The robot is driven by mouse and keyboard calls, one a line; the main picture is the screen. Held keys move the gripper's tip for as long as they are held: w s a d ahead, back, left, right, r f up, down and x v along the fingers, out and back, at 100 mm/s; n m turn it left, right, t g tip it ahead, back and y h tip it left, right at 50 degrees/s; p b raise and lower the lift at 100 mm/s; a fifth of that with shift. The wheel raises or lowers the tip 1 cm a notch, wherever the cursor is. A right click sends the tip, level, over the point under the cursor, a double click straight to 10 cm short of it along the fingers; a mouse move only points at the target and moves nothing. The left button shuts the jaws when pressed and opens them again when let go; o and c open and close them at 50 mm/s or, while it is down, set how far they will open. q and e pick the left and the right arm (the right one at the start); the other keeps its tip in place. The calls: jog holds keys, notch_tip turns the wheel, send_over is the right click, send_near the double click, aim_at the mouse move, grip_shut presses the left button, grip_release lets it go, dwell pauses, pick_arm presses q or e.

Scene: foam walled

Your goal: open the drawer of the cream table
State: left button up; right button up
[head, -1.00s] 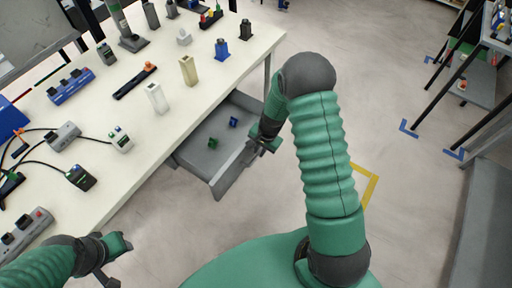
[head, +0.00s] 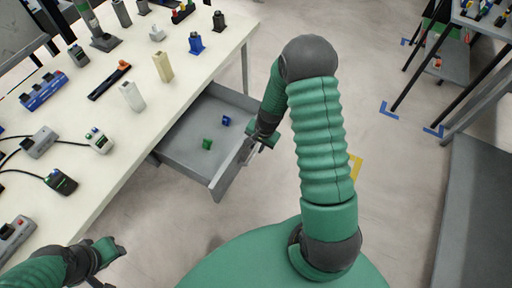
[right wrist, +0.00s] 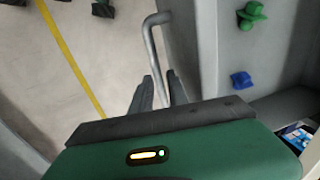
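The cream table (head: 108,192) fills the left of the head view. Its grey drawer (head: 182,152) stands well out from under the table edge, with a small green piece (head: 207,144) and a small blue piece (head: 226,120) inside. My right gripper (head: 253,150) is at the drawer's front panel. In the right wrist view its two fingers (right wrist: 160,92) lie on either side of the bent grey drawer handle (right wrist: 157,58) and look closed on it. My left gripper (head: 102,278) is low at the left, near the table's front edge, away from the drawer; its fingers are unclear.
Several blocks, devices and cables stand on the tabletop, including a white block (head: 132,96) and a beige block (head: 163,67). A shelf rack (head: 440,60) and a grey panel (head: 472,200) are at the right.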

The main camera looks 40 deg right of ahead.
jog(key=shift+o, duration=1.1)
jog(key=shift+s, duration=0.1)
jog(key=shift+f, duration=0.15)
jog(key=shift+a, duration=0.1)
notch_tip(320, 180, up, 16)
jog(key=s+d+p, duration=0.1)
jog(key=s+p, duration=0.2)
jog(key=shift+d+r, duration=0.15)
jog(key=shift+r, duration=0.05)
